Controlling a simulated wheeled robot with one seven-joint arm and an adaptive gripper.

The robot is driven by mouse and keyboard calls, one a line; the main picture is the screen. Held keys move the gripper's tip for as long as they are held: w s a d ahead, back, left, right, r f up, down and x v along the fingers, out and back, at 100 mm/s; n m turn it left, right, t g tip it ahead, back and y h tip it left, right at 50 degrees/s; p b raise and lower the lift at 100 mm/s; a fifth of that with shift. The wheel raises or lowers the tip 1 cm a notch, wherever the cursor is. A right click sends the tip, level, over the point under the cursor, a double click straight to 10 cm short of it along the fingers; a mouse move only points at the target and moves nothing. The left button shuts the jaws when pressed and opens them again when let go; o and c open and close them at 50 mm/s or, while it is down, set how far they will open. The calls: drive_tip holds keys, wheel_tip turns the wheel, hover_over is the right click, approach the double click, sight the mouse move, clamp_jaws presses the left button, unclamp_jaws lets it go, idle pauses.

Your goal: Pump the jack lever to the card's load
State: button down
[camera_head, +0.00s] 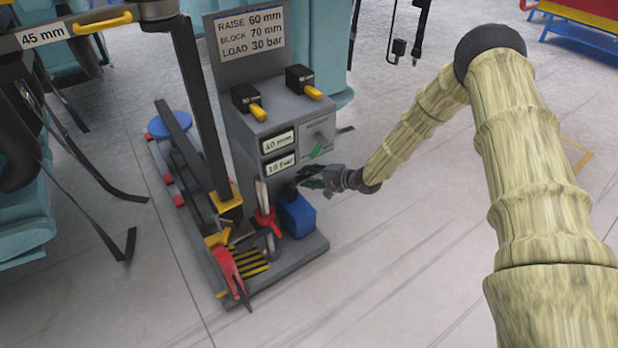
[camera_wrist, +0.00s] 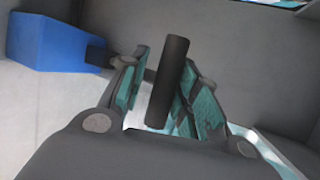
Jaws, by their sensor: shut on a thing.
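The card (camera_head: 250,30) on the grey jack stand reads RAISE 60 mm, BLOCK 70 mm, LOAD 30 bar. Two readouts sit below it: the upper, in mm (camera_head: 278,142), has a blurred figure; the lower (camera_head: 281,164) seems to read 10 bar. My gripper (camera_head: 312,180) is beside the stand's front, just above the blue block (camera_head: 298,216). In the wrist view my gripper (camera_wrist: 166,95) has its teal-padded fingers on either side of a dark round bar (camera_wrist: 170,75), which appears to be the jack lever's handle. The lever's lower part is hidden. The blue block also shows there (camera_wrist: 50,42).
Two black boxes with yellow handles (camera_head: 257,110) top the stand. A red valve-like part (camera_head: 266,217) and a red-handled piece (camera_head: 230,272) are on its base. A 45 mm label (camera_head: 42,36) hangs at upper left. Floor to the right is mostly clear.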

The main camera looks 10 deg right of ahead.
drive_tip(key=shift+w+a+r, duration=0.1)
drive_tip(key=shift+a+r, duration=0.05)
drive_tip(key=shift+a, duration=0.05)
drive_tip(key=c, duration=1.3)
unclamp_jaws()
drive_tip(key=shift+o, duration=0.2)
drive_tip(key=shift+d, duration=0.2)
drive_tip(key=shift+s+d, duration=0.15)
drive_tip(key=shift+s, duration=0.05)
drive_tip(key=v, duration=1.1)
drive_tip(key=shift+s+d, duration=0.1)
drive_tip(key=shift+s, duration=0.05)
drive_tip(key=shift+c, duration=0.2)
